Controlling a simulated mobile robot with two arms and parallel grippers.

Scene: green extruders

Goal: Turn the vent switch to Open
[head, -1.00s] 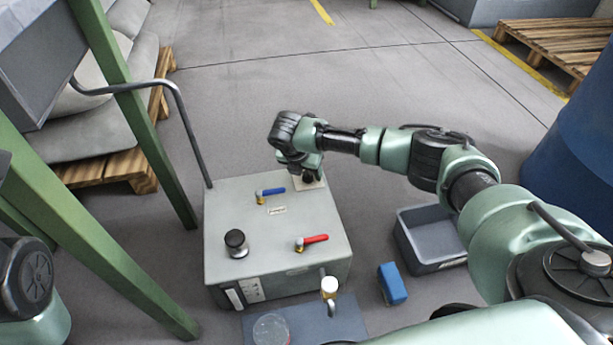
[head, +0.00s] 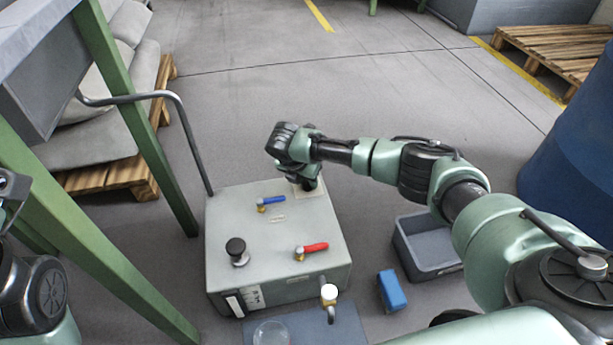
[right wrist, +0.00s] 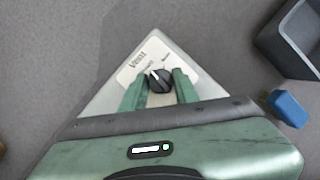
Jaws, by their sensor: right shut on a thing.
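The vent switch (right wrist: 159,80) is a round black knob with a pale pointer line, on a white plate marked "Vent" (right wrist: 136,62) at a corner of the grey box (head: 225,205). In the right wrist view the pointer leans to the upper left; the small labels around it are too small to read surely. My right gripper (right wrist: 160,84) is shut on the knob, one green finger on each side. In the head view my right gripper (head: 306,182) is over the box's far right corner and hides the knob. My left gripper is out of view; part of my left arm shows at the left edge.
The box top also carries a blue-handled valve (head: 271,201), a red-handled valve (head: 313,248) and a black knob (head: 236,248). A grey bin (head: 428,245) and a blue block (head: 391,290) lie to the right. A green-legged table (head: 140,120) stands left.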

